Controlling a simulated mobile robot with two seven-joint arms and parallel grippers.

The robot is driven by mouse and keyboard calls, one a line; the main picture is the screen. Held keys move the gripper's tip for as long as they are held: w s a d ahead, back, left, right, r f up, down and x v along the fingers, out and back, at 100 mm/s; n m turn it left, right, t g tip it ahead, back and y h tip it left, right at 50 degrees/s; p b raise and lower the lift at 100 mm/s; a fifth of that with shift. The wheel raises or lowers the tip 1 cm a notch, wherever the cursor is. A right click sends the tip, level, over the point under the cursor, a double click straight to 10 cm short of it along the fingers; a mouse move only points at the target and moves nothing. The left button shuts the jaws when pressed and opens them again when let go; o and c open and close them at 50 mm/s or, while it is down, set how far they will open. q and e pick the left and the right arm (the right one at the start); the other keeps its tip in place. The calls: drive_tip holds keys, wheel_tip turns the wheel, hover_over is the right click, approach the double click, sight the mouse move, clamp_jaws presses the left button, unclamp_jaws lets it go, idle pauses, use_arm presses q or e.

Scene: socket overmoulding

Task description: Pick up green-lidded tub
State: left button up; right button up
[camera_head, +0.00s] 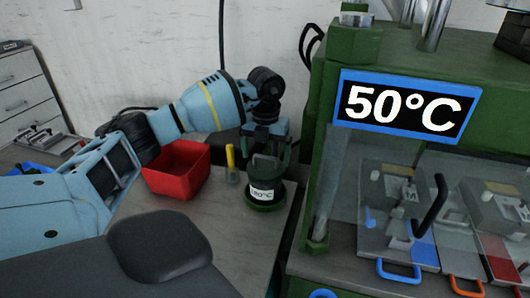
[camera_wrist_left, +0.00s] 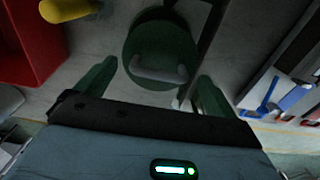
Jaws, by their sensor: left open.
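The green-lidded tub (camera_head: 264,196) stands upright on the grey worktop, with a white temperature label on its front. In the left wrist view its round dark green lid (camera_wrist_left: 160,35) shows from above, with a grey bar handle (camera_wrist_left: 158,74) across it. My left gripper (camera_head: 266,150) is just above the tub, pointing down. Its two green fingers are open (camera_wrist_left: 156,75), one on each side of the lid's handle, with nothing between them that I can see gripped. Part of the lid is hidden by the gripper in the head view. My right gripper is not in view.
A red bin (camera_head: 178,172) is left of the tub, with a yellow-handled tool (camera_head: 231,162) between them. A green press with a 50°C sign (camera_head: 405,105) stands close on the right, holding moulds with coloured handles. Bare worktop (camera_head: 225,225) lies in front.

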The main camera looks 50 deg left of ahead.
use_arm(q)
drive_tip(key=shift+f, duration=0.7)
drive_tip(key=shift+c, duration=0.4)
